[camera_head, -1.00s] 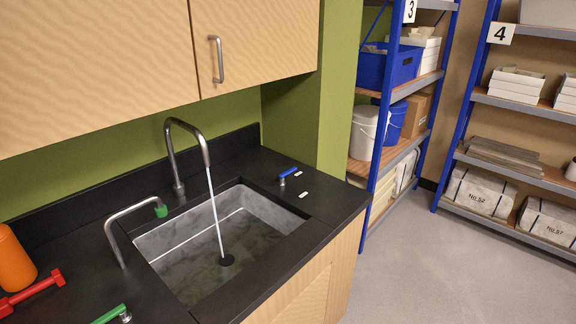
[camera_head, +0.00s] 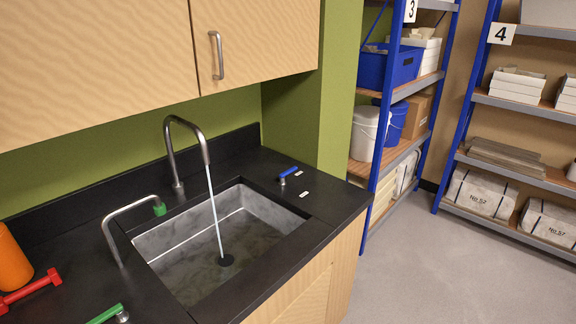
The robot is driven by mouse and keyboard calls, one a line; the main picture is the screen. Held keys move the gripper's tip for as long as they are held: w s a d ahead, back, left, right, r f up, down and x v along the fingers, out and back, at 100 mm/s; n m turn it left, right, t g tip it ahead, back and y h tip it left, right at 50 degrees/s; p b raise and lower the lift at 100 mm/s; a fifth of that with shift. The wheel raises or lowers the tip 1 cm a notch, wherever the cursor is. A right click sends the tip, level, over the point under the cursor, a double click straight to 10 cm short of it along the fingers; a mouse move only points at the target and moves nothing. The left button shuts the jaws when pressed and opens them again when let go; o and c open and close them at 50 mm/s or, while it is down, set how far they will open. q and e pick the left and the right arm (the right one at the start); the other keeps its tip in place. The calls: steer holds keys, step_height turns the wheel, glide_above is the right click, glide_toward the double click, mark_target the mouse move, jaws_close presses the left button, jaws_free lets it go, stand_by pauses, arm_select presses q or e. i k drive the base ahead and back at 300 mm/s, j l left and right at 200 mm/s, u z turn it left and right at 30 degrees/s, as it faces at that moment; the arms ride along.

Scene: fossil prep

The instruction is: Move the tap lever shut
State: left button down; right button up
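A tall grey gooseneck tap (camera_head: 184,150) stands behind the sink (camera_head: 170,243), and a pale stream of water (camera_head: 215,215) runs from its spout to the dark drain. A blue lever (camera_head: 288,172) on a short metal post stands on the black counter right of the sink, angled up to the right. A green lever (camera_head: 106,314) is partly in view at the bottom left. A lower bent pipe with a green tip (camera_head: 159,208) stands at the sink's left; no water shows from it. Neither of my grippers is in view.
An orange bottle (camera_head: 12,262) and a red-handled item (camera_head: 30,290) are at the counter's left. A wooden cupboard (camera_head: 255,45) hangs above. Blue-framed shelves (camera_head: 452,150) stand at right, with clear grey floor (camera_head: 420,270) before them.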

mark_target(282, 175)
steer(key=i+l, duration=0.1)
steer(key=l, duration=1)
steer(key=i+l, duration=0.15)
steer(key=l, duration=0.4)
